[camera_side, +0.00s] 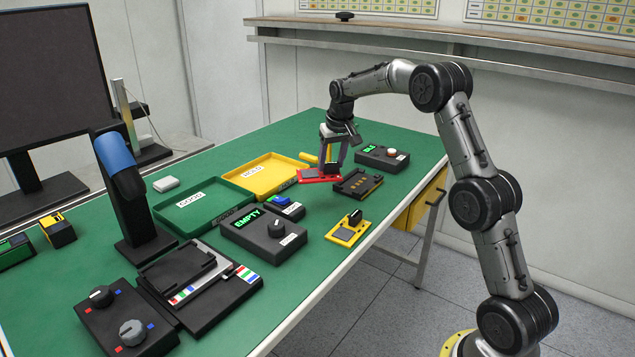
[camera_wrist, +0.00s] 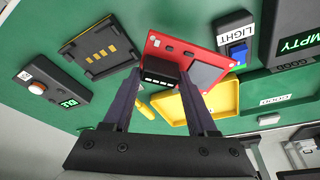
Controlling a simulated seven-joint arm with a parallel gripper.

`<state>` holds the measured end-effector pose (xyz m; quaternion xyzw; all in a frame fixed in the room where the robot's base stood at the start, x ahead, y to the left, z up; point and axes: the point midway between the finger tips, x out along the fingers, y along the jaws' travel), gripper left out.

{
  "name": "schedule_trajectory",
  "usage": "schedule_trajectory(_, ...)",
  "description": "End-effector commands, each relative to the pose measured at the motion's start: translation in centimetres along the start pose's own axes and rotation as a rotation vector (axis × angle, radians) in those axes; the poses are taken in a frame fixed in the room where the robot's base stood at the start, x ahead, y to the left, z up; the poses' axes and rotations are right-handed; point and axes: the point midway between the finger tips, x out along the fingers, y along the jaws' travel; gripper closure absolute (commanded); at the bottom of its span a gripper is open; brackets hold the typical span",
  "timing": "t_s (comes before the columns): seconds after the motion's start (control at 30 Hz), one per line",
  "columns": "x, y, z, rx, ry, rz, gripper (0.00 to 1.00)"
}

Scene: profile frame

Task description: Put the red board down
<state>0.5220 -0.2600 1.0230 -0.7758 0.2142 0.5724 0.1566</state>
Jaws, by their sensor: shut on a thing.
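The red board (camera_side: 320,176) is in my gripper (camera_side: 335,158), just left of the black cradle (camera_side: 358,187) in the side view. In the wrist view the red board (camera_wrist: 171,40) carries a black block (camera_wrist: 160,70) and a dark panel, and my gripper (camera_wrist: 162,80) has a finger on either side of that block. The gripper is shut on the board. The board looks roughly level; I cannot tell whether it touches the table. The black cradle in the wrist view (camera_wrist: 80,62) shows gold contacts and holds no board.
A yellow tray (camera_side: 262,190) marked HOLD and a green tray (camera_side: 172,222) marked GOOD lie to the left. A black button box (camera_side: 376,151) stands behind the cradle. A yellow board (camera_side: 338,236) and the EMPTY display box (camera_side: 262,250) lie in front.

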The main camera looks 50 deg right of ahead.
Motion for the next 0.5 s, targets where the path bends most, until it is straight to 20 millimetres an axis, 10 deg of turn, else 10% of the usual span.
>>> schedule_trajectory(0.5,7.2,-0.4,-3.6,0.0,0.002,0.0,1.0)
